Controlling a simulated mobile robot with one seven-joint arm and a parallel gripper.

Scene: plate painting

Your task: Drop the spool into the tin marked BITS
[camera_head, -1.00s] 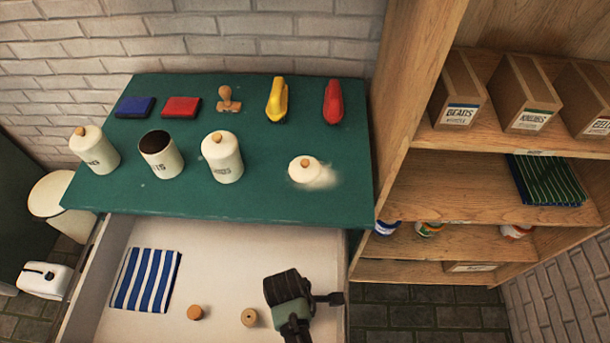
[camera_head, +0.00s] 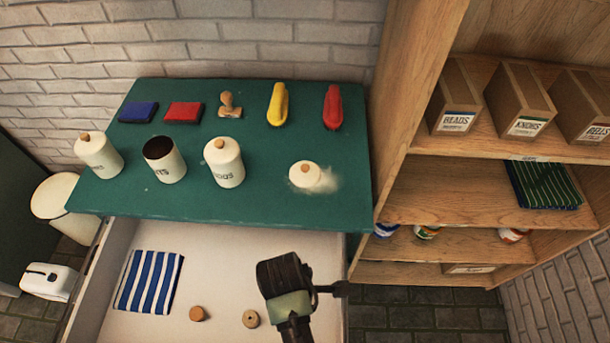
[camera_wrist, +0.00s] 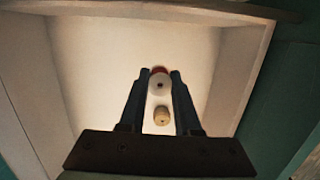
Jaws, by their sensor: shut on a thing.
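My gripper (camera_wrist: 161,72) is shut on the spool (camera_wrist: 160,86), a pale round thing with a dark centre hole between the fingertips in the wrist view. In the head view my gripper hangs above the right part of the open drawer, and the wrist hides the spool. The open tin (camera_head: 165,162) stands on the green top, lidless, with a dark inside; its label is turned partly away, with only "TS" readable. It is up and left of my gripper. A loose white lid with a wooden knob (camera_head: 312,178) lies to the right.
Two lidded tins (camera_head: 99,158) (camera_head: 225,165) flank the open tin. The drawer (camera_head: 225,245) holds a striped cloth (camera_head: 149,282), an orange-brown round piece (camera_head: 197,313) and a tan piece with a hole (camera_head: 250,318). A wooden shelf (camera_head: 470,200) stands at right.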

